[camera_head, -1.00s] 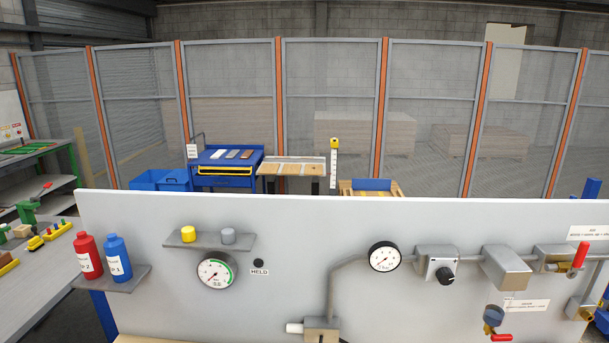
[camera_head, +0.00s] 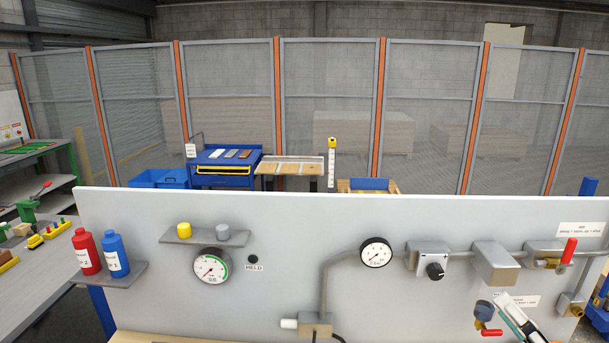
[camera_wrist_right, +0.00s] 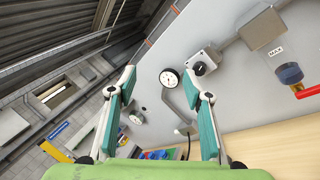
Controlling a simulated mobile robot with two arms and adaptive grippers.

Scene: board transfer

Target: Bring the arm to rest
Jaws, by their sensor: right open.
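The gripper is open and empty. My left gripper is in neither view.
The panel carries a pressure gauge (camera_head: 376,252), a grey box with a black knob (camera_head: 431,260), and a red-handled valve (camera_head: 568,250). A red bottle (camera_head: 86,252) and a blue bottle (camera_head: 115,254) stand on a left shelf. A wooden surface (camera_wrist_right: 270,140) lies below the panel.

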